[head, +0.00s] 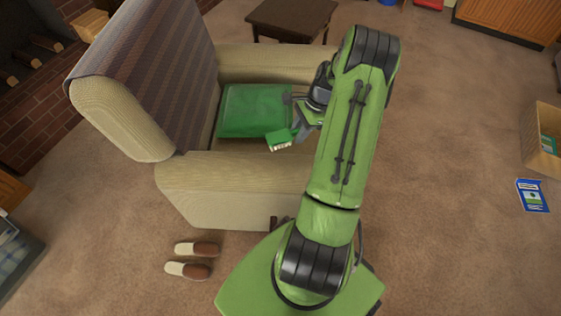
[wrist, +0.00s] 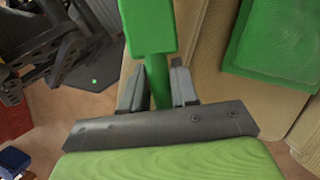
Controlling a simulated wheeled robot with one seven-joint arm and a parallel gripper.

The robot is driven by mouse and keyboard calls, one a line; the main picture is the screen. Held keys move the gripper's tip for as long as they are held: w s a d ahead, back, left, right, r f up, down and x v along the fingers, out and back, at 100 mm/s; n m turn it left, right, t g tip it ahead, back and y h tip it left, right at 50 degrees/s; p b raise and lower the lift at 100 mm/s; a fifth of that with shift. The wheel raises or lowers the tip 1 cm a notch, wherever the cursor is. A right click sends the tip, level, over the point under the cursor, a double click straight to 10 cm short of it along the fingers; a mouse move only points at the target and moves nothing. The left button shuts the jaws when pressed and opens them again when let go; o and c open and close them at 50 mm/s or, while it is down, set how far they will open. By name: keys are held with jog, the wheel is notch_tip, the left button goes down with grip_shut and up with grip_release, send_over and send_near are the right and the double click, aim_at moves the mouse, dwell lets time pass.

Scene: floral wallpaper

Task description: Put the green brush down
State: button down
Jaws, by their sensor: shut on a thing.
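My gripper (head: 301,130) is shut on the green brush (head: 279,139). The brush head, with pale bristles, points left in the head view, just beside the near right corner of a flat green cushion (head: 250,112) on the armchair seat. In the wrist view the brush handle (wrist: 159,88) runs between my two fingers, and the block-shaped head (wrist: 149,26) lies beyond them. The cushion also shows at the upper right of the wrist view (wrist: 275,40), apart from the brush. How high the brush is above the seat is hard to tell.
The beige armchair (head: 222,190) has a near armrest close below the brush. Slippers (head: 190,269) lie on the carpet in front. A dark side table (head: 290,18) stands behind. A box (head: 545,140) and a blue book (head: 532,196) are at right; the carpet between is clear.

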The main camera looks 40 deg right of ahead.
aim_at(295, 157)
jog(key=shift+s+d+f+m, duration=0.15)
jog(key=shift+s+d+m, duration=0.05)
jog(key=shift+d+m, duration=0.1)
notch_tip(295, 157, down, 10)
jog(key=b, duration=0.3)
jog(key=shift+b, duration=0.3)
jog(key=c, duration=0.9)
grip_release()
jog(key=shift+o, duration=0.2)
